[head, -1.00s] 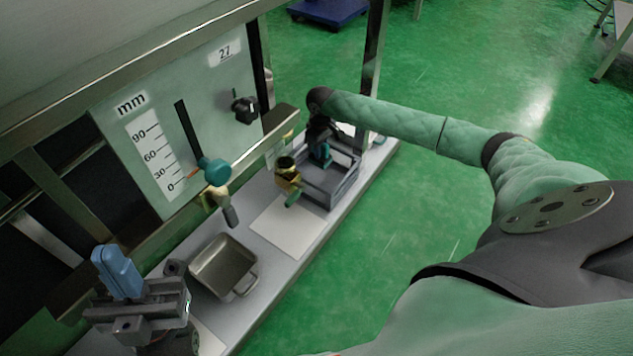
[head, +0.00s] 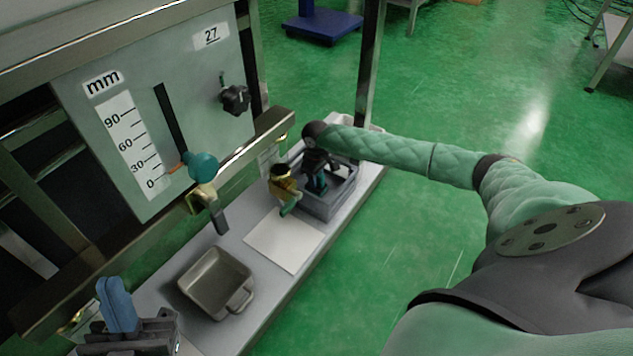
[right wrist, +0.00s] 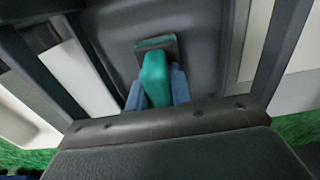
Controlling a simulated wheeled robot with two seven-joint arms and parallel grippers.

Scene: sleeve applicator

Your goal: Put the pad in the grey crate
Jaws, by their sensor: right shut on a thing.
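The teal pad (right wrist: 155,78) is between the blue fingertips of my right gripper (right wrist: 157,88) in the right wrist view. Grey crate floor lies behind it; I cannot tell whether the pad touches it. In the head view, my right gripper (head: 317,178) points down into the grey crate (head: 332,212), with a bit of teal showing at its tips. The crate stands at the far end of the bench.
A brass piece with a green end (head: 284,188) is just left of the crate. A white sheet (head: 284,240) and a metal pan (head: 217,283) lie nearer on the bench. A panel with a millimetre scale (head: 130,145) and a teal knob (head: 203,167) stands at the left.

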